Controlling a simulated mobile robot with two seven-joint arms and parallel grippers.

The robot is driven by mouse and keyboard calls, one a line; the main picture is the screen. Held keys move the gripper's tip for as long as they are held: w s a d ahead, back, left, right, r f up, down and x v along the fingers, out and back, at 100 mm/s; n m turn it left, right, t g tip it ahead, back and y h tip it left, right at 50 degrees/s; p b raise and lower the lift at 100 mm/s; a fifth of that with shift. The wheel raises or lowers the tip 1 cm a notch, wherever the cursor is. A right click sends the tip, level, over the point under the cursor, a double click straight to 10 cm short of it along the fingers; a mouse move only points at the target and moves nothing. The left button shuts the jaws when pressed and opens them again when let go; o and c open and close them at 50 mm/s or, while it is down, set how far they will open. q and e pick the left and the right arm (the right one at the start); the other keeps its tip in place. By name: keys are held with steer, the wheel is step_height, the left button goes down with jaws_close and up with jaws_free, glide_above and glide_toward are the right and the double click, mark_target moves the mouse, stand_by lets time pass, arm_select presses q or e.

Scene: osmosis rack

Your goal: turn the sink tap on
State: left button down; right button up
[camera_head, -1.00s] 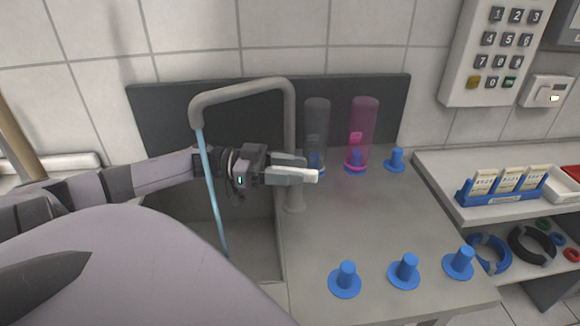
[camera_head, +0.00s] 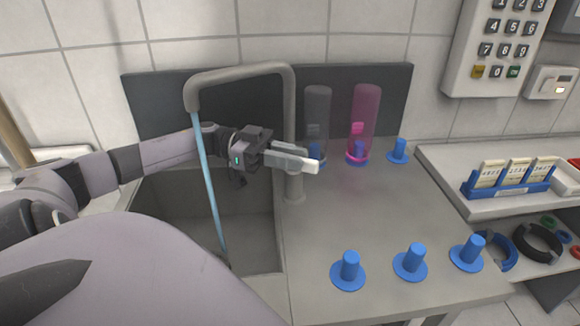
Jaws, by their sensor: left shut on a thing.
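The grey sink tap (camera_head: 240,74) stands at the right edge of the basin, its spout arching left. A blue stream of water (camera_head: 209,190) runs from the spout down into the sink basin (camera_head: 245,235). My left gripper (camera_head: 312,163) is at the tap's upright post, shut on a pale lever, the tap handle (camera_head: 301,163), which mostly hides between the fingers. My left arm passes behind the water stream. My right gripper is not in view.
A clear bottle (camera_head: 317,115) and a pink bottle (camera_head: 364,115) stand upside down just behind and right of the gripper. Several blue pegs (camera_head: 349,270) stand on the counter (camera_head: 350,215). A blue rack with labelled cards (camera_head: 508,180) is at right.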

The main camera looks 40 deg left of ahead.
arm_select(q)
steer(key=shift+w+m+g+h+b, duration=0.1)
steer(key=shift+m+g+h+b, duration=0.3)
steer(key=shift+m+g+b, duration=0.5)
steer(key=shift+g+b, duration=0.3)
steer(key=shift+g, duration=0.5)
steer(key=shift+m+g, duration=0.3)
steer(key=shift+m, duration=0.1)
steer(key=c, duration=1.1)
jaws_free()
steer(key=shift+a, duration=0.15)
steer(key=a, duration=0.2)
steer(key=s+a+b, duration=0.1)
steer(key=a, duration=0.4)
steer(key=shift+s+b, duration=0.25)
steer(key=shift+b, duration=0.05)
